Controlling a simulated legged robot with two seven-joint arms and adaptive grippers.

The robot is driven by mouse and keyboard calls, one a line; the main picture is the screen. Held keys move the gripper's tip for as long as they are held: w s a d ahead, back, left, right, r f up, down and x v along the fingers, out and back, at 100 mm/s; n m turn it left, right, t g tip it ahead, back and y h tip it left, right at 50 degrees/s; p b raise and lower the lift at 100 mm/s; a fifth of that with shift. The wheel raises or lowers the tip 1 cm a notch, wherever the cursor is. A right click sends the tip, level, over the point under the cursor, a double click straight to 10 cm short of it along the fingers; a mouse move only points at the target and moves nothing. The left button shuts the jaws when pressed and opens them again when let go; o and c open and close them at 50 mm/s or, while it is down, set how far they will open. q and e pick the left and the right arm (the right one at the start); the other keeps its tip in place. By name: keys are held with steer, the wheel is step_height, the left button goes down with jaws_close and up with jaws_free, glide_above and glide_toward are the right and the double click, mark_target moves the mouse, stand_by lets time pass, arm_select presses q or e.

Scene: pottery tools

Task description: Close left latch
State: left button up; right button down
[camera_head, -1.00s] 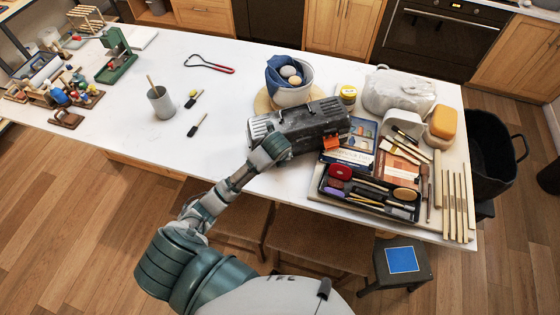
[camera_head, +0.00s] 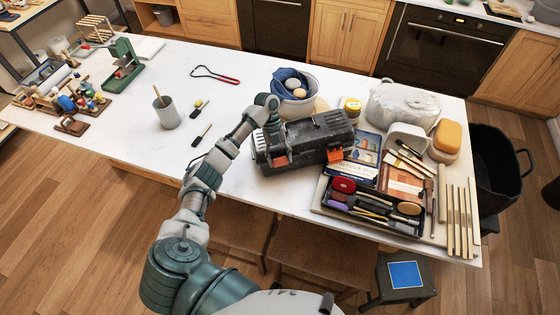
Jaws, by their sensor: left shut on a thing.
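The dark grey toolbox (camera_head: 318,133) stands shut on the white table, right of the middle. Two orange latches are on its front: the left latch (camera_head: 281,161) and the right latch (camera_head: 335,155). My left arm comes in from below and bends down over the toolbox's left end. My left gripper (camera_head: 275,138) points down at the front left edge, directly above the left latch. It is shut on the left latch, though its fingertips are small and dark against the box. My right gripper is not in view.
A grey cup (camera_head: 167,113) stands to the left. The table in front of the toolbox's left end is clear.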

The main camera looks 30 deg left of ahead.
arm_select(q)
steer(key=shift+w+a+g+h, duration=0.15)
steer(key=shift+w+g+h, duration=0.05)
steer(key=shift+g+h, duration=0.2)
stand_by(0.3)
steer(key=o, duration=1.2)
steer(key=shift+w, duration=0.2)
steer(key=v, duration=1.2)
steer(key=shift+w+f, duration=0.15)
steer(key=shift+w, duration=0.1)
steer(key=shift+s+f, duration=0.1)
